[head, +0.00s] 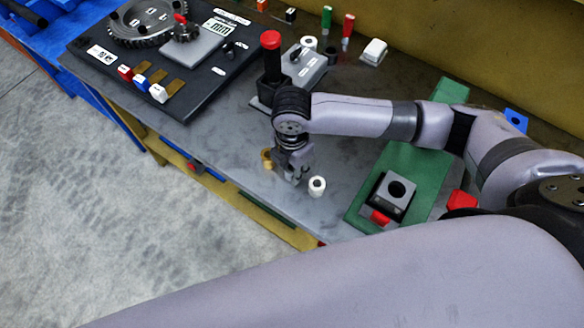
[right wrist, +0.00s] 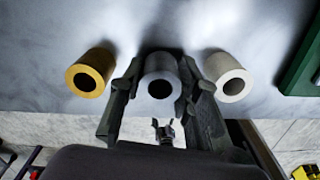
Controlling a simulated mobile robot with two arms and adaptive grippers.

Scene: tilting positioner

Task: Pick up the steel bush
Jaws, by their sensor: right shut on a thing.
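My right gripper (head: 291,178) is low over the front part of the grey table. In the right wrist view its two fingers (right wrist: 161,80) are closed on the sides of the grey steel bush (right wrist: 160,90), a hollow cylinder whose open end faces the camera. In the head view the fingers hide the steel bush. I cannot tell whether it still touches the table. A brass bush (head: 267,158) stands on one side of the gripper and a white bush (head: 317,187) on the other. Both also show in the right wrist view, brass (right wrist: 88,74) left and white (right wrist: 229,79) right. My left gripper is not in view.
A green mat (head: 432,155) carries a dark block with a round hole (head: 396,189). A red-topped post (head: 271,60) stands behind my gripper. A black board (head: 105,75) with gears is at the back left. The table's front edge is close to the bushes.

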